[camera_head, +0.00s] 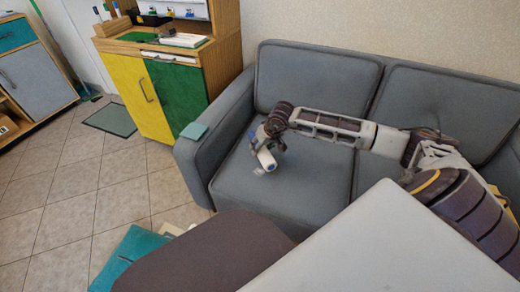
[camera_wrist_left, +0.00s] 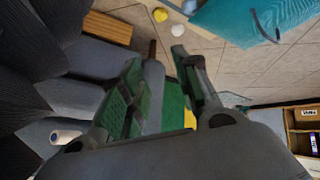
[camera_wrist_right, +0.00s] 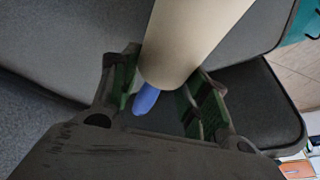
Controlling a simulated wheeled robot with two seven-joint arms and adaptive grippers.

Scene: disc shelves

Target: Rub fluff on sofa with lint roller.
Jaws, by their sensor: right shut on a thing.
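The grey sofa (camera_head: 240,180) stands against the wall in the head view. My right gripper (camera_head: 266,135) is low over its left seat cushion, shut on the lint roller (camera_head: 266,159). The right wrist view shows the roller's pale cylinder (camera_wrist_right: 190,40) beyond the fingers and its blue handle (camera_wrist_right: 146,98) between them. A small whitish patch, perhaps the fluff (camera_head: 258,171), lies on the cushion just beside the roller's end; I cannot tell whether they touch. My left gripper (camera_wrist_left: 164,58) is open and empty in the left wrist view; it is outside the head view.
A yellow and green cabinet (camera_head: 150,92) stands left of the sofa. A dark rounded surface (camera_head: 205,255) and a white surface (camera_head: 390,245) fill the foreground. A teal bag (camera_head: 128,255) is on the floor. The left floor is mostly clear.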

